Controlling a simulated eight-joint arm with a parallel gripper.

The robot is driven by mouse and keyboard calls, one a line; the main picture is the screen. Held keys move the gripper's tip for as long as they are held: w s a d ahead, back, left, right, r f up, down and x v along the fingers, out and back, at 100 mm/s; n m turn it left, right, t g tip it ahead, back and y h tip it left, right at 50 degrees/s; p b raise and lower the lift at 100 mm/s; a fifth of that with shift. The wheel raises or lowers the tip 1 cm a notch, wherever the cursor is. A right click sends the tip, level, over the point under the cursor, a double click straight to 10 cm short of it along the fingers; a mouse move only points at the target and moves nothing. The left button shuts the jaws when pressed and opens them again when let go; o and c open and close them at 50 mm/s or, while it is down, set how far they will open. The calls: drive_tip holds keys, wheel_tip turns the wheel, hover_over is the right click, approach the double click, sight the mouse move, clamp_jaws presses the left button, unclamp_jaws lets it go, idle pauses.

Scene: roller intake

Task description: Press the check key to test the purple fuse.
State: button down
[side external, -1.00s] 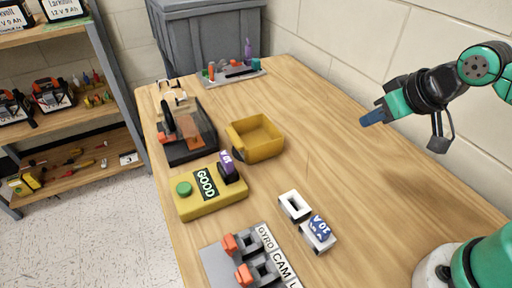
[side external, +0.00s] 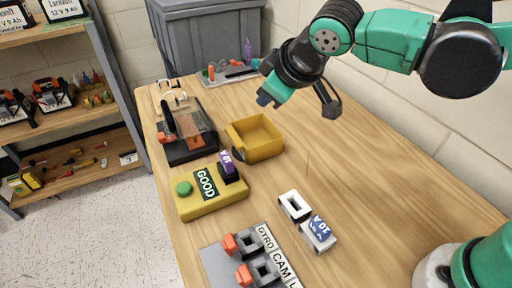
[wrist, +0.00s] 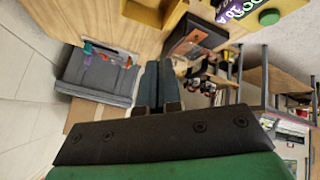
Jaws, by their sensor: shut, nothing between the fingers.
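The purple fuse (side external: 229,165), marked 10 A, stands in the socket of the yellow tester (side external: 212,204). The tester's display (side external: 206,183) reads GOOD. The round green check key (side external: 184,188) is on the tester's left end. In the wrist view the fuse (wrist: 229,10) and the green key (wrist: 269,17) show at the top right. My gripper (side external: 264,99) is shut and empty, high above the table beyond the yellow bin, well away from the tester. In the wrist view its fingers (wrist: 157,85) lie together.
An open yellow bin (side external: 256,140) stands behind the tester. A black device with an orange part (side external: 188,140) is at the left edge. A blue 10 A fuse (side external: 319,229) and a white holder (side external: 294,205) lie right of the tester. A labelled socket panel (side external: 225,262) is at the front. The table's right side is clear.

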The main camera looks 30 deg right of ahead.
sight(181, 182)
drive_tip(key=a+f+n, duration=0.1)
drive_tip(key=a+n, duration=0.1)
drive_tip(key=a, duration=0.5)
drive_tip(key=a+f+n+t+y, duration=0.1)
drive_tip(key=a+n, duration=0.1)
drive_tip(key=a, duration=0.6)
drive_tip(key=shift+w+a+f+n, duration=0.2)
drive_tip(key=shift+a+f+n, duration=0.05)
drive_tip(key=shift+n, duration=0.05)
drive_tip(key=shift+f, duration=4.4)
drive_tip(key=shift+f, duration=0.15)
drive_tip(key=shift+f, duration=0.25)
drive_tip(key=shift+f, duration=0.5)
drive_tip(key=shift+r, duration=0.95)
